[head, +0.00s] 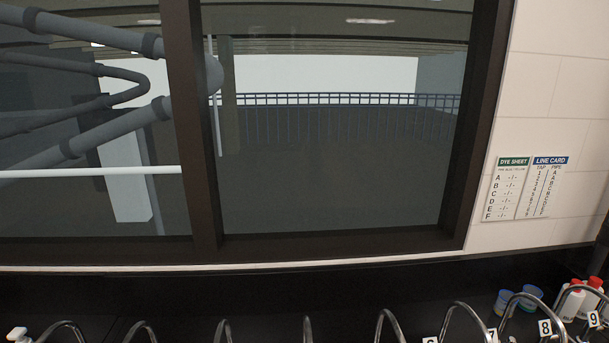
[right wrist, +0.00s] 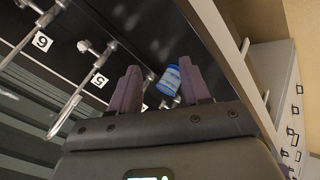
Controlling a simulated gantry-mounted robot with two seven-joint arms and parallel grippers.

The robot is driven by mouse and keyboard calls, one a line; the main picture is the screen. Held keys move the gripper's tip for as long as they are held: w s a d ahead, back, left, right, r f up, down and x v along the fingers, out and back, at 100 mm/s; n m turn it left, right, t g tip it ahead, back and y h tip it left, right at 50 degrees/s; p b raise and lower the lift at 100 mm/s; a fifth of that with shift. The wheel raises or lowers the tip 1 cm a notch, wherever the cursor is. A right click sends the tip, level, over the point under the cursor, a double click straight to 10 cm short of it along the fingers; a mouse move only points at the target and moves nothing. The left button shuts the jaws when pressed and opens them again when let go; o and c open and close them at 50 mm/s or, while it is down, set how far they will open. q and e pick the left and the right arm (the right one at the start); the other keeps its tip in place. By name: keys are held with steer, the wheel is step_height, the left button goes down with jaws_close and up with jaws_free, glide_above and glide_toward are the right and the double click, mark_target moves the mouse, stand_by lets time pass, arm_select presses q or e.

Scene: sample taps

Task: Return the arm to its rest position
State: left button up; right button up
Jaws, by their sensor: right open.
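My right gripper (right wrist: 160,68) shows in the right wrist view with its two purple fingers spread apart. A blue cup (right wrist: 168,80) appears in the gap between the fingers. It looks small and lies beyond them, with nothing held. Neither gripper shows in the head view, and my left gripper is in no view.
Curved metal taps (head: 390,323) line the bottom of the head view; numbered taps (right wrist: 95,50) also show in the right wrist view. Tubs (head: 532,294) and red-capped bottles (head: 573,300) stand at the right. A dye sheet (head: 507,190) and line card (head: 546,190) hang beside the window.

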steer(key=s+d+m+g, duration=0.2)
steer(key=s+m+g, duration=0.3)
steer(key=s+m, duration=0.4)
step_height(320, 180, up, 16)
steer(key=w+m+p, duration=0.1)
steer(key=p, duration=1.5)
steer(key=shift+w+m+h, duration=0.2)
steer(key=shift+m+h, duration=0.1)
steer(key=shift+h, duration=0.1)
steer(key=shift+a+r, duration=0.1)
